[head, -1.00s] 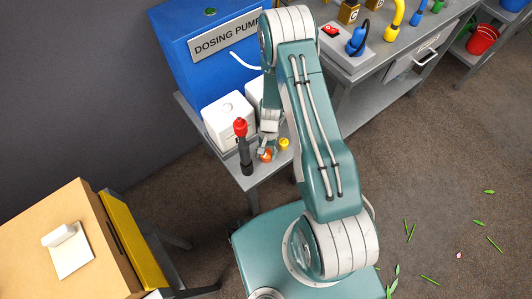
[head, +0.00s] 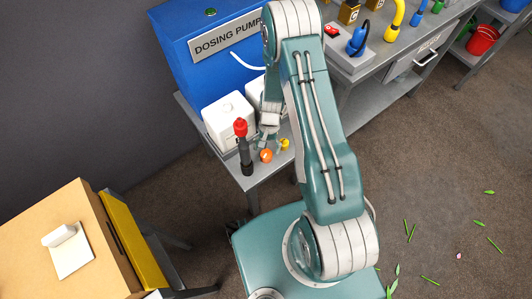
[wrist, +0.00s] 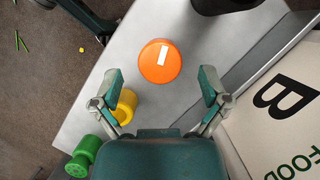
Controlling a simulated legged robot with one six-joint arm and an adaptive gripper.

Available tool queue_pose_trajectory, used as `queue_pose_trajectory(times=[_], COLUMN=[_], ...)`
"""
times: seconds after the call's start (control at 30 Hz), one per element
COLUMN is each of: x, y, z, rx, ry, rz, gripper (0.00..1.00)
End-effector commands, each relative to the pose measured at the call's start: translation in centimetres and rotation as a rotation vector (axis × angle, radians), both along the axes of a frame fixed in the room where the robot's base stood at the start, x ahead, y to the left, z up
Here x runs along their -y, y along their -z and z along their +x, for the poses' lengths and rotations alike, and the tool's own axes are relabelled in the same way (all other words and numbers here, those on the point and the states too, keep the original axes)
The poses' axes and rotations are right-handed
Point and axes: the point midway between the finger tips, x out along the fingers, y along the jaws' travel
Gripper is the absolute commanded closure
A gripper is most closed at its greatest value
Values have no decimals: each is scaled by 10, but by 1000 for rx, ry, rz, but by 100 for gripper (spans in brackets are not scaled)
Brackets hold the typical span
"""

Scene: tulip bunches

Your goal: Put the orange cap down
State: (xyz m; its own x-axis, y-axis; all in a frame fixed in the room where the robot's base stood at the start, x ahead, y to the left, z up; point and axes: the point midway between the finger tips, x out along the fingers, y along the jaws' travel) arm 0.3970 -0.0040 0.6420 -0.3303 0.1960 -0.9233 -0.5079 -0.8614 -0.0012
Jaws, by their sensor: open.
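The orange cap (wrist: 160,62) rests on the grey metal bench (wrist: 125,60), with a white mark on its top. It also shows in the head view (head: 266,156), near the front edge of the bench. My gripper (wrist: 161,82) is open, its two fingers spread wide on either side and a little short of the cap. Nothing is between the fingertips. In the head view my gripper (head: 268,143) is partly hidden and small beside the cap.
A yellow cap (wrist: 126,106) is close beside my left finger, with a green cap (wrist: 84,155) beyond it. A white box marked B (wrist: 285,105) stands at the right. In the head view a dark bottle with a red top (head: 244,150) stands left of the orange cap.

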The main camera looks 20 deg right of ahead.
Motion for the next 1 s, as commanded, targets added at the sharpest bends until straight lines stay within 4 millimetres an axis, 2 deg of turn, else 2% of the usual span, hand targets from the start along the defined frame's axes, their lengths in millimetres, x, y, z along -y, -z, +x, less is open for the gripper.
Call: queue_pose_trajectory(times=[0.1,0.3,0.67,0.77,1.0], x=[6,13,18,17,12], y=[-25,-62,-98,-124,-220], z=[10,23,34,38,37], rx=[7,4,19,61,212], ry=[1,1,-8,-32,-122], rz=[-1,-2,-3,-8,-32], gripper=[5,5,5,5,5])
